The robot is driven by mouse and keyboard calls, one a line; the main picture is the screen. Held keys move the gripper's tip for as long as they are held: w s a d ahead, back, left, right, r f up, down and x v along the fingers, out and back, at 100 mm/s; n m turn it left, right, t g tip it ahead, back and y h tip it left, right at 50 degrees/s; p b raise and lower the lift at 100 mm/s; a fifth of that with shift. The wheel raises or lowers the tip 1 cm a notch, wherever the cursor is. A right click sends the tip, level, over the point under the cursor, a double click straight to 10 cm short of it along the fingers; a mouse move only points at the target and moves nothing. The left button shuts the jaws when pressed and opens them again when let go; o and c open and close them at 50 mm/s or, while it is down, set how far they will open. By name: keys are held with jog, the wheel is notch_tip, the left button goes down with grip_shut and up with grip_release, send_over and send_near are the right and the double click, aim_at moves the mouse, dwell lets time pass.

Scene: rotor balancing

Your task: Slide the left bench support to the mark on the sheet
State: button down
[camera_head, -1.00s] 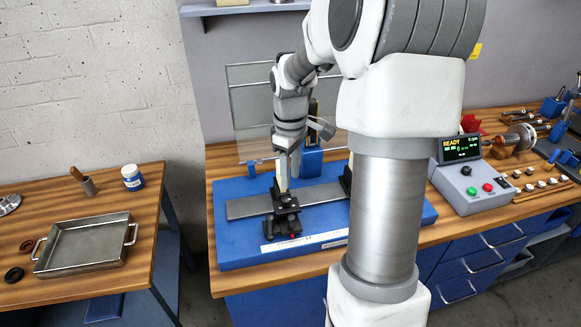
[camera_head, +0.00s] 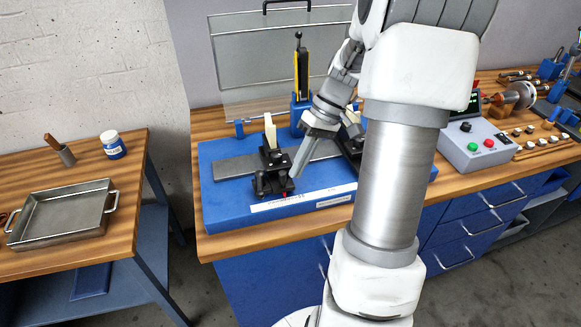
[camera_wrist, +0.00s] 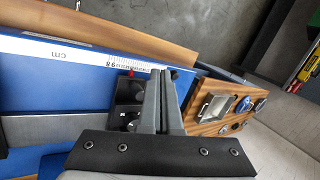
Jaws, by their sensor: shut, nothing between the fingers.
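The left bench support (camera_head: 271,172) is a black block with a cream upright, standing on a grey rail (camera_head: 236,166) along the blue base (camera_head: 222,208). My gripper (camera_head: 296,170) is shut and empty, fingers pointing down, close beside the support's right side. In the wrist view the shut fingers (camera_wrist: 164,85) lie right beside the black support (camera_wrist: 126,104); I cannot tell whether they touch. A red pointer (camera_wrist: 131,72) on the support meets the white cm scale (camera_wrist: 60,52). The scale strip (camera_head: 285,200) runs along the base's front. No mark on a sheet is readable.
The right support (camera_head: 352,142) is partly hidden by my arm. A yellow-and-black upright tool (camera_head: 301,75) and a grey panel (camera_head: 240,60) stand behind the rail. The control box (camera_head: 477,145) is at right. A metal tray (camera_head: 62,216) is on the left table.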

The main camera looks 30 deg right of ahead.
aim_at(268, 161)
jog(key=s+d+f+m+t+y+b, duration=0.1)
jog(key=d+f+m+t+y+b, duration=0.4)
jog(key=f+m+t+b, duration=0.45)
jog(key=s+d+t+b, duration=0.1)
jog(key=d+t+b, duration=0.1)
jog(key=d+b, duration=0.1)
jog(key=d+m+t+h+b, duration=0.1)
jog(key=d+b, duration=0.1)
jog(key=d, duration=0.2)
jog(key=s+d+m+t+b, duration=0.1)
jog(key=d+t+b, duration=0.1)
jog(key=d+b, duration=0.1)
jog(key=shift+s+d+f+m+t+h+b, duration=0.1)
jog(key=shift+s+d+m+t+h+b, duration=0.15)
jog(key=shift+s+t+h+b, duration=0.15)
jog(key=shift+d+t, duration=0.2)
jog(key=shift+t, duration=0.15)
jog(key=b+x, duration=0.3)
jog(key=x, duration=1.6)
jog(key=shift+w, duration=0.4)
jog(key=shift+a, duration=0.15)
